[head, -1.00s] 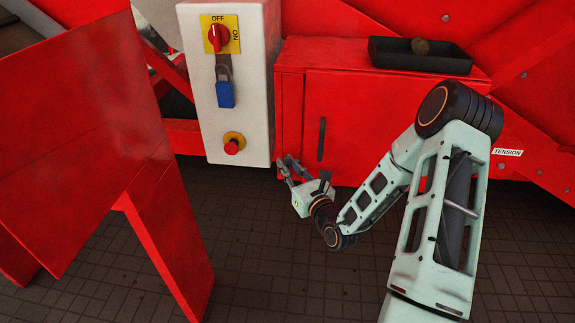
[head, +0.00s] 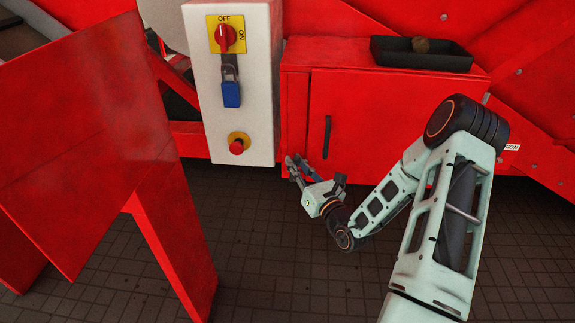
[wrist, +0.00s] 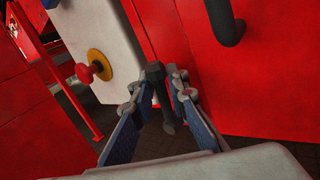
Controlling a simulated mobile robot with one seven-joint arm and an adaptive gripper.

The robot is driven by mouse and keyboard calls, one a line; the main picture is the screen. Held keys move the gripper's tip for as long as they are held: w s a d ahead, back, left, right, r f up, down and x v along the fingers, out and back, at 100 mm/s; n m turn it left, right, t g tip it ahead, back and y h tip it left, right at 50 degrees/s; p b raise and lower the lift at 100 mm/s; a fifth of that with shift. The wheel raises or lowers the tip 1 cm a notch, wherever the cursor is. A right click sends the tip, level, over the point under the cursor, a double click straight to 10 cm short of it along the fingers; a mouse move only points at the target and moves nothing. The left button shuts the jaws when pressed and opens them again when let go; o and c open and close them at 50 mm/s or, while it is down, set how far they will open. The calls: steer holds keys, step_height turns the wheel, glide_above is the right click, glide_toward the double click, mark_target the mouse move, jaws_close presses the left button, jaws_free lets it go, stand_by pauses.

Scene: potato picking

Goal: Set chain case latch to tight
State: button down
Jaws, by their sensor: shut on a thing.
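My gripper (head: 296,164) is low in front of the red case's lower left corner, right of the white switch box. In the wrist view my gripper (wrist: 158,88) is closed around a dark grey lever-like piece (wrist: 157,84), with a finger on each side. The piece has a thick head and runs down between the fingers. I cannot tell whether it is fixed to the case or whether it is the latch. The red case (head: 385,115) has a closed door with a black upright handle (head: 326,137). The handle also shows in the wrist view (wrist: 228,25), apart from the fingers.
The white switch box (head: 208,95) carries a red rotary switch (head: 226,37), a blue padlock (head: 231,94) and a red button (head: 237,146). A black tray (head: 390,54) holding a brown lump sits on the case. A red metal frame (head: 85,130) stands at left. Tiled floor lies clear below.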

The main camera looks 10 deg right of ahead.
steer(key=shift+d+f+m+t, duration=0.15)
steer(key=shift+d+m+t, duration=0.15)
steer(key=shift+m, duration=0.2)
steer(key=shift+s+d+m+t, duration=0.2)
steer(key=shift+d+m+t, duration=0.2)
steer(key=shift+m, duration=0.5)
steer(key=c, duration=2)
jaws_free()
steer(key=shift+c, duration=0.2)
